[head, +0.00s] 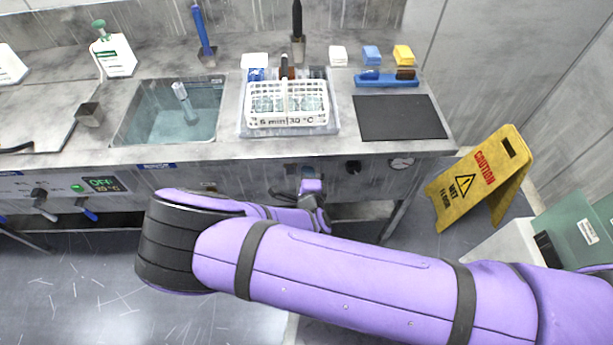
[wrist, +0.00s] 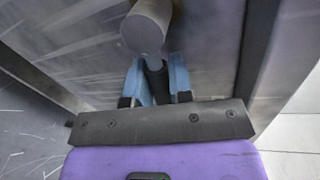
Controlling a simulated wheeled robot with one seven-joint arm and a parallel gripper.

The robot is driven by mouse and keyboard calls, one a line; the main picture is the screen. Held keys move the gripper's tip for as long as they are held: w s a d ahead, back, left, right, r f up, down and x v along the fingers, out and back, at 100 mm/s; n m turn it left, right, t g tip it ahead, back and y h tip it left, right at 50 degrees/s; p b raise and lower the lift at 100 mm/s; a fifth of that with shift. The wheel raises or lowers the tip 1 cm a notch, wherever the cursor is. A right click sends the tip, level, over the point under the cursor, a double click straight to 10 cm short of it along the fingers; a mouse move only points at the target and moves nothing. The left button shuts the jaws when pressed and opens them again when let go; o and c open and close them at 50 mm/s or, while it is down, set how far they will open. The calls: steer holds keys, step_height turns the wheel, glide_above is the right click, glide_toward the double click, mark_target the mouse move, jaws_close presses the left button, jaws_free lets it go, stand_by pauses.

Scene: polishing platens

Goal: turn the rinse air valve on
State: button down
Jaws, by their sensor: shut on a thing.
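In the wrist view my gripper (wrist: 158,78) has its two blue fingers on either side of a dark handle (wrist: 155,82), shut on it. The handle hangs from a thick grey round fitting (wrist: 147,30) on the metal front panel. I take this to be the rinse air valve; no label on it is readable. In the head view my arm reaches across to the bench front, and my purple wrist (head: 312,187) is below the middle of the panel. The fingers and the held handle are mostly hidden there.
A black knob (head: 352,167) and a gauge (head: 401,163) sit on the panel to the right. A blue-handled valve (head: 88,214) and a green display (head: 103,184) are at left. A white rack (head: 290,121) stands by the sink (head: 134,128). A yellow wet-floor sign (head: 480,180) stands at right.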

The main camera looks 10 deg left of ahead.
steer(key=shift+s, duration=0.1)
stand_by(0.5)
steer(key=c, duration=1)
jaws_free()
steer(key=shift+r, duration=0.1)
steer(key=shift+c, duration=0.2)
